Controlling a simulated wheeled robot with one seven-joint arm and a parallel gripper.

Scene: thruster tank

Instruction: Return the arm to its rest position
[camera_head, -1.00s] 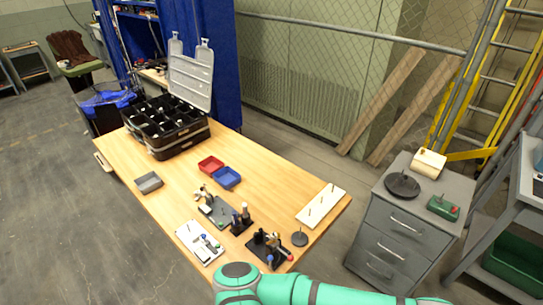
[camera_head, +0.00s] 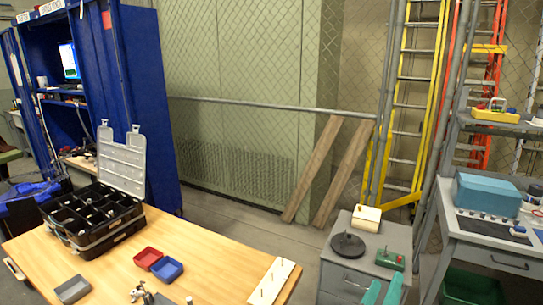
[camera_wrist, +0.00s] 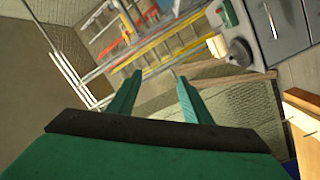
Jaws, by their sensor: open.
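My gripper (camera_wrist: 155,75) shows in the wrist view with its two green fingers apart and nothing between them. Beyond the fingers that view shows the ladders, the planks and the grey drawer cabinet, all tilted. In the head view, a piece of my green arm (camera_head: 383,291) shows at the bottom edge, in front of the grey drawer cabinet (camera_head: 340,277). The rest of my arm and my gripper are out of the head view.
The wooden table (camera_head: 205,262) carries a black organizer case (camera_head: 95,222), a red tray (camera_head: 148,258), a blue tray (camera_head: 167,269), a grey tray (camera_head: 72,289) and a white peg board (camera_head: 272,282). Planks (camera_head: 312,170) and a yellow ladder (camera_head: 407,100) lean at the fence. A grey workbench (camera_head: 490,248) stands right.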

